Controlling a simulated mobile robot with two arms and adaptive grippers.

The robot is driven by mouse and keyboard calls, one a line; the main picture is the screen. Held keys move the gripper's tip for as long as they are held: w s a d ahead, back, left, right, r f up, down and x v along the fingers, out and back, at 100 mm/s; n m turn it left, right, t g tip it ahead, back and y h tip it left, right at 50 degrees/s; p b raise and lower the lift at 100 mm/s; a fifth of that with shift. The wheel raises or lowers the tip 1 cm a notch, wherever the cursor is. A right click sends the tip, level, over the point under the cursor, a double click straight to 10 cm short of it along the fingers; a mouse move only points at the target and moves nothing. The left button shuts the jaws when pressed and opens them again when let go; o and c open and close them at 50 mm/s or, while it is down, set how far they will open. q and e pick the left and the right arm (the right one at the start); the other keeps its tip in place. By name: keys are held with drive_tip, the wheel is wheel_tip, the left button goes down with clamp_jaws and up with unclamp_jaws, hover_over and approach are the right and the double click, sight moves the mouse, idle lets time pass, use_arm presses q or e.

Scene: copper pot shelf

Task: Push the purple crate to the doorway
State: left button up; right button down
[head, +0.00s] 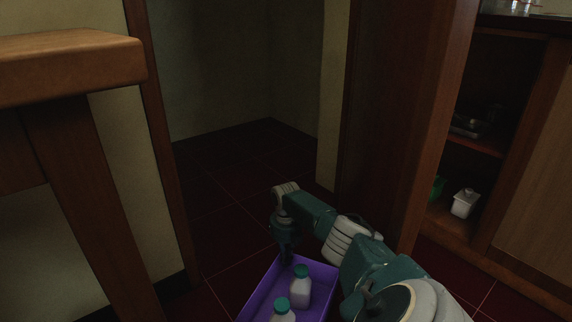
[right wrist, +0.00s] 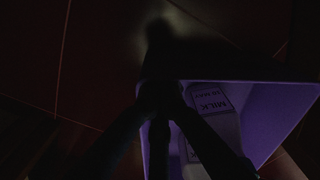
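The purple crate (head: 262,289) stands on the dark red tiled floor at the bottom of the head view, cut off by the lower edge. It holds white bottles with teal caps (head: 300,289). The doorway (head: 240,160) opens ahead, beyond the crate. My right gripper (head: 286,252) points down at the crate's far wall, near its far left corner. In the right wrist view, the crate (right wrist: 262,120) and a bottle labelled milk (right wrist: 212,112) show behind my dark fingers. Whether they touch or grip the wall is too dark to tell. My left gripper is out of view.
A wooden table (head: 70,62) stands at the left, beside the door frame (head: 168,160). A brown wooden door or panel (head: 395,110) stands right of the opening. An open cabinet (head: 490,165) with a white container (head: 464,203) is at the right. The floor ahead (head: 225,190) looks clear.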

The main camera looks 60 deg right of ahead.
wheel_tip(320, 180, up, 8)
idle(0.4)
drive_tip(key=shift+f, duration=0.1)
